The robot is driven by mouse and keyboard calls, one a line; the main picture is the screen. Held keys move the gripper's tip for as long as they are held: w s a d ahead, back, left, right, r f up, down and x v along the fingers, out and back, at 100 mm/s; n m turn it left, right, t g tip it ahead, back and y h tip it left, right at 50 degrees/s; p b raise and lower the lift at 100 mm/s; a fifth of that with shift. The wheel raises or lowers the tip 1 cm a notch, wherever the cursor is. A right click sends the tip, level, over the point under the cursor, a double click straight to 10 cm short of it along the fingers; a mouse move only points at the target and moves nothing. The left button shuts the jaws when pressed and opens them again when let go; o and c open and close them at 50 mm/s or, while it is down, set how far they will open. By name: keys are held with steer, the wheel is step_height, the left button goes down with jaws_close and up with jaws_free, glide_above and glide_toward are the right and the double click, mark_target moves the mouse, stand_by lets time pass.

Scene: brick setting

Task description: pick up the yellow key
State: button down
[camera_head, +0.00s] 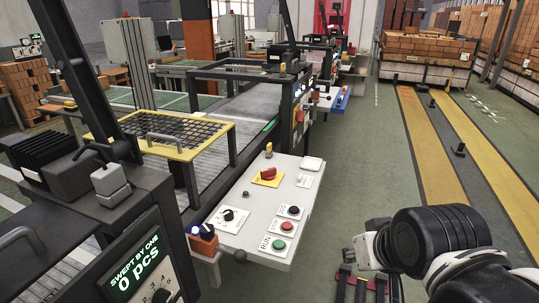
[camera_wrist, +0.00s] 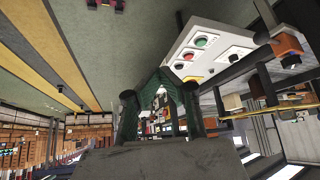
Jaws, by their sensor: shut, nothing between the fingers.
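A small yellow upright piece (camera_head: 269,149), which looks like the yellow key, stands at the far edge of the light grey control panel (camera_head: 250,207). It is small, and its lower end is hard to make out. In the wrist view I cannot pick out the key; the panel (camera_wrist: 185,72) shows there turned over, with its buttons. My gripper (camera_wrist: 162,84) is shut and empty, with dark green fingers, and apart from the panel. In the head view my arm is at the lower right, right of the panel, and the fingers cannot be made out.
The panel carries a red switch on a yellow plate (camera_head: 267,175), a black knob (camera_head: 229,215), and red and green buttons (camera_head: 279,244). An orange box (camera_head: 203,239) sits at its left corner. A conveyor frame (camera_head: 180,145) stands left.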

stand_by(0.4)
steer(key=c, duration=1.2)
jaws_free()
steer(key=shift+o, duration=0.2)
